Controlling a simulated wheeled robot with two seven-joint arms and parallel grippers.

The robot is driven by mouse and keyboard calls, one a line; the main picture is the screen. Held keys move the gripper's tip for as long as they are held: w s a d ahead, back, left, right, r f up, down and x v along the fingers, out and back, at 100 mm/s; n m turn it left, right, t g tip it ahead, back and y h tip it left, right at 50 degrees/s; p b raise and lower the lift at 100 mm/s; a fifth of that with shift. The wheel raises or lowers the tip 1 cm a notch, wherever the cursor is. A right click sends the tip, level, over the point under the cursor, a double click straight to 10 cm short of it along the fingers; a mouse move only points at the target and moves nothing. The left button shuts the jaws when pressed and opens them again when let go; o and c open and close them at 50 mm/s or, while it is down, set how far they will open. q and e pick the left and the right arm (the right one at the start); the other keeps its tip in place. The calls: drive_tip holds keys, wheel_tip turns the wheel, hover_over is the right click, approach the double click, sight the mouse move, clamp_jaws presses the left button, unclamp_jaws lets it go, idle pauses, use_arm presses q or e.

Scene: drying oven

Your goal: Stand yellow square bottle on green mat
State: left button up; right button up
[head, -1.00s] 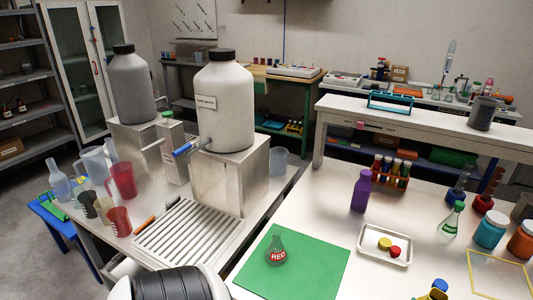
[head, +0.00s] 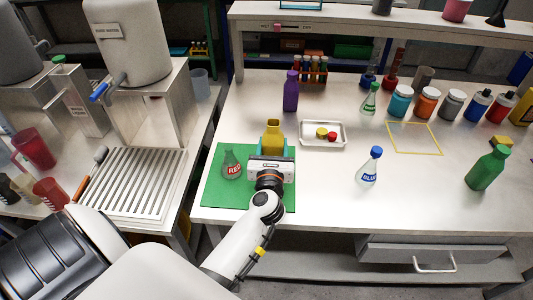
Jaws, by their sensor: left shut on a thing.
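The yellow square bottle (head: 272,136) is at the far right part of the green mat (head: 220,193) in the head view. Its neck and shoulders show upright above my left gripper (head: 272,152). A flask labelled RED (head: 231,164) stands on the mat to the left of my gripper. My right gripper is not in view.
A white tray (head: 322,145) with small yellow and red items lies right of the mat. A purple bottle (head: 291,93) stands behind it. A BLUE flask (head: 369,170) and a green bottle (head: 487,168) stand to the right. The mat's front left is free.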

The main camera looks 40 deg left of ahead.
use_arm(q)
drive_tip(key=shift+f+b, duration=0.65)
drive_tip(key=shift+f, duration=1.65)
drive_tip(key=shift+f, duration=0.15)
drive_tip(key=o, duration=1)
drive_tip(key=shift+c, duration=0.2)
